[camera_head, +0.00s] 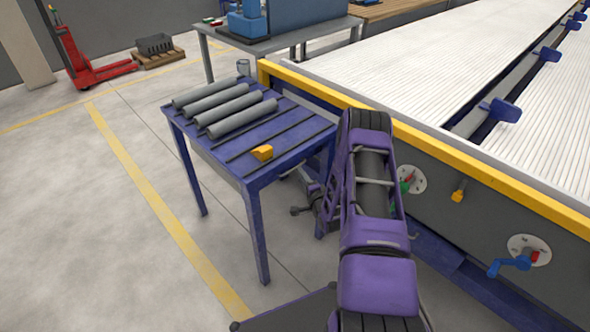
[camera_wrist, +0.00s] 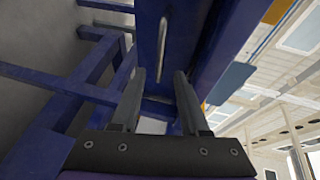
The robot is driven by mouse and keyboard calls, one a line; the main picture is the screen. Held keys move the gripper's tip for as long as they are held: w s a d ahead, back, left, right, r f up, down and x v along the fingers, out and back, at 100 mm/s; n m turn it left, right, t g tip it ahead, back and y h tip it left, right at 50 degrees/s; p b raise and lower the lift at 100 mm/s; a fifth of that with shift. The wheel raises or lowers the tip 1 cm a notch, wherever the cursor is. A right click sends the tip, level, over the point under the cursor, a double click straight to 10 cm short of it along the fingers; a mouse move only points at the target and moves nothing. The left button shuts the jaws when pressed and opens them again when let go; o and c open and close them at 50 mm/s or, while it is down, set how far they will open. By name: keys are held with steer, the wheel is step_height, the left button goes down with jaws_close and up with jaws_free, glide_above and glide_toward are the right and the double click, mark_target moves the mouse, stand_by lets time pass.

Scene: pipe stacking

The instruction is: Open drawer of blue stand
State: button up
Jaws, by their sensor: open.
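The blue stand (camera_head: 292,146) is a blue table on thin legs in the head view, left of my arm. In the wrist view a blue panel (camera_wrist: 181,50) of it fills the upper middle, and I take it to be the drawer front. A pale narrow bar (camera_wrist: 162,48), which looks like the handle, runs along this panel. My gripper (camera_wrist: 160,76) is open and empty. Its two fingers point at the panel, one on each side of the bar's line; I cannot tell whether they touch anything.
Several grey pipes (camera_head: 230,110) and a yellow piece (camera_head: 262,153) lie on the stand. A long conveyor with a yellow edge (camera_head: 430,146) stands close on the right. Open floor (camera_head: 90,210) lies to the left. In the wrist view, a blue frame beam (camera_wrist: 60,84) crosses at left.

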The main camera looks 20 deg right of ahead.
mark_target(295, 167)
steer(key=w, duration=0.3)
steer(key=w+f+b, duration=0.1)
steer(key=w, duration=0.3)
steer(key=shift+w+d+f, duration=0.15)
steer(key=shift+w+f, duration=0.05)
steer(key=shift+c, duration=0.3)
jaws_close()
stand_by(0.9)
